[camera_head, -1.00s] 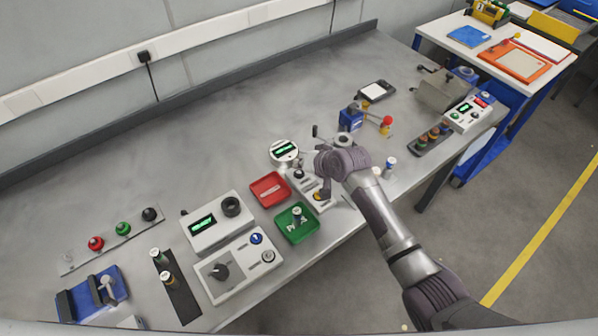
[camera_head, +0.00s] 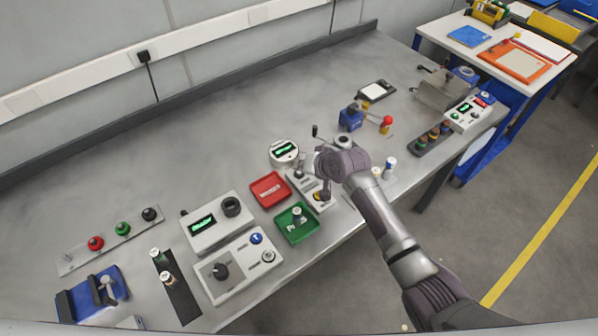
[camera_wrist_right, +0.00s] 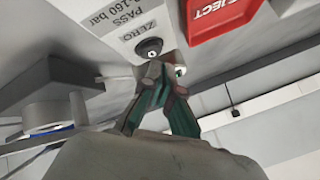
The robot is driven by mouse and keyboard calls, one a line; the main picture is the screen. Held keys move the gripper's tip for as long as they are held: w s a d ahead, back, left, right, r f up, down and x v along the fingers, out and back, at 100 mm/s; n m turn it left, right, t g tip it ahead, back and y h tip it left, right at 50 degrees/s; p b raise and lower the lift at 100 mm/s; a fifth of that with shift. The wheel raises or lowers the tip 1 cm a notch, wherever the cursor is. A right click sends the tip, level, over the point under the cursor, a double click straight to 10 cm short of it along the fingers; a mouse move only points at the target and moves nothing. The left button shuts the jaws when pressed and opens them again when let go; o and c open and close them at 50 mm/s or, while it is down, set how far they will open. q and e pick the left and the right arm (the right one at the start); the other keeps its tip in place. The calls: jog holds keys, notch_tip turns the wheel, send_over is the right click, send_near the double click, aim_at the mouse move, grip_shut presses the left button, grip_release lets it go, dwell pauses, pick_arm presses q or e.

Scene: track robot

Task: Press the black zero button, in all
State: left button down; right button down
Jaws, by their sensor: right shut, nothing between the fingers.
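The black zero button (camera_wrist_right: 150,48) shows in the right wrist view as a round dark knob beside the printed word ZERO on a pale panel (camera_wrist_right: 122,14). My right gripper (camera_head: 302,171) is shut and empty at the box's far end. In the wrist view its fingertips (camera_wrist_right: 158,72) are right beside the button; I cannot tell whether they touch it. My left gripper is not in view.
A red tray (camera_head: 270,189) and a green tray (camera_head: 296,224) lie close by on the left. A round gauge (camera_head: 284,152) with a green display stands just behind. A blue valve block (camera_head: 350,119) stands to the right. The back of the bench is clear.

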aim_at(301, 174)
jog(key=shift+f, duration=0.6)
dwell(0.6)
jog(key=shift+r, duration=0.1)
jog(key=shift+r+p, duration=0.7)
jog(key=shift+p, duration=0.05)
notch_tip(301, 174, up, 5)
jog(key=p, duration=0.5)
jog(key=shift+r, duration=0.1)
dwell(0.8)
